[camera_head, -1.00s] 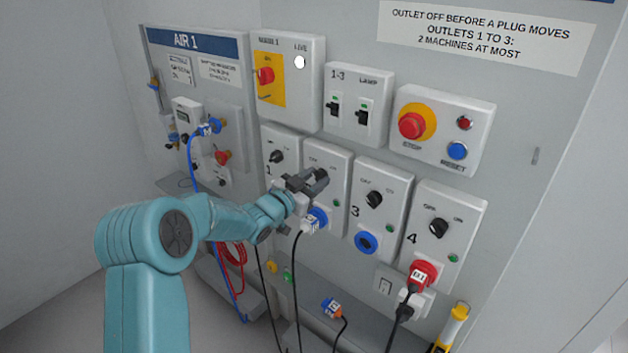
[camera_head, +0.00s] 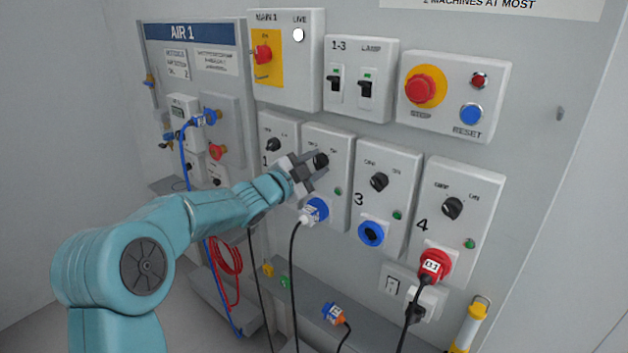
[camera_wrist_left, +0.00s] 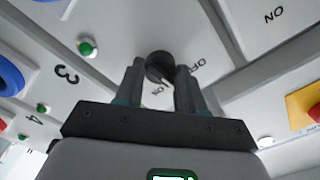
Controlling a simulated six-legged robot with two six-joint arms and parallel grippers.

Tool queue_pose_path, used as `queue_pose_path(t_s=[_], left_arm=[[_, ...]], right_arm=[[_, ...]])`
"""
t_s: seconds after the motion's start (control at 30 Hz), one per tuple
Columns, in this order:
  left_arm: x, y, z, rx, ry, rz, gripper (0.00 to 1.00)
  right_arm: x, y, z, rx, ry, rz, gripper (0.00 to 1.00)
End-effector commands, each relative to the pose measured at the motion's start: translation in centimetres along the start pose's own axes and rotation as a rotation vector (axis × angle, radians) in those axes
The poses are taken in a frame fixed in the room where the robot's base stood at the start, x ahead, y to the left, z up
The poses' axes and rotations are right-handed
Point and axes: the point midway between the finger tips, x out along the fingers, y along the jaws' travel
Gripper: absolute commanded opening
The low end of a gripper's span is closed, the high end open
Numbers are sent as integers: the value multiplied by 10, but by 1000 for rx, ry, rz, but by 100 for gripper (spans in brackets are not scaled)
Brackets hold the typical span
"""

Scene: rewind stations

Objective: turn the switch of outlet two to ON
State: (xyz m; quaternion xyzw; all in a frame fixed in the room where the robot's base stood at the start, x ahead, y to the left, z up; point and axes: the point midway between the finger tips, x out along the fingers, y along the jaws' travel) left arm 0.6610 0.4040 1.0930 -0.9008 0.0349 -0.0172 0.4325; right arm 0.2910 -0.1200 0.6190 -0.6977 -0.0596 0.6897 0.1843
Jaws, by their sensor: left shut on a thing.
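Outlet two's box (camera_head: 341,150) stands between boxes 1 and 3 on the grey panel. Its black rotary switch (camera_head: 320,160) is at the fingertips of my left gripper (camera_head: 312,167). In the left wrist view the switch (camera_wrist_left: 160,66) sits between the two fingers, and my left gripper (camera_wrist_left: 161,80) is shut on it. The OFF and ON labels show near the switch, partly hidden by the fingers. A green lamp (camera_head: 338,191) is on the box. A blue plug (camera_head: 316,209) sits in the socket below. My right gripper is not in view.
Outlet boxes 3 (camera_head: 386,190) and 4 (camera_head: 458,220) are to the right, with a red plug (camera_head: 435,264) in outlet 4. Above are a two-switch box (camera_head: 360,78) and a stop button (camera_head: 424,88). Cables hang below.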

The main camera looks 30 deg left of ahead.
Motion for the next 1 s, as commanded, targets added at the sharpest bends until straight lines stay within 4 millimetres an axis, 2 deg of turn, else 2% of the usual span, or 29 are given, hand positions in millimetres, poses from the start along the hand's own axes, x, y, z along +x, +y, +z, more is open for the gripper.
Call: queue_pose_path(t_s=[0.03, 0.4, 0.7, 1.0], left_arm=[[0, 6, 4, 42, -2, 1, 8], [0, 5, 4, 394, -2, 3, 8], [0, 4, 3, 655, -1, 3, 8], [0, 4, 2, 832, -2, 4, 8]], right_arm=[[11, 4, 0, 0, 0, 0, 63], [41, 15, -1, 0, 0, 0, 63], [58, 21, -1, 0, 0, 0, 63], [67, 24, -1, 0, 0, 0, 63]])
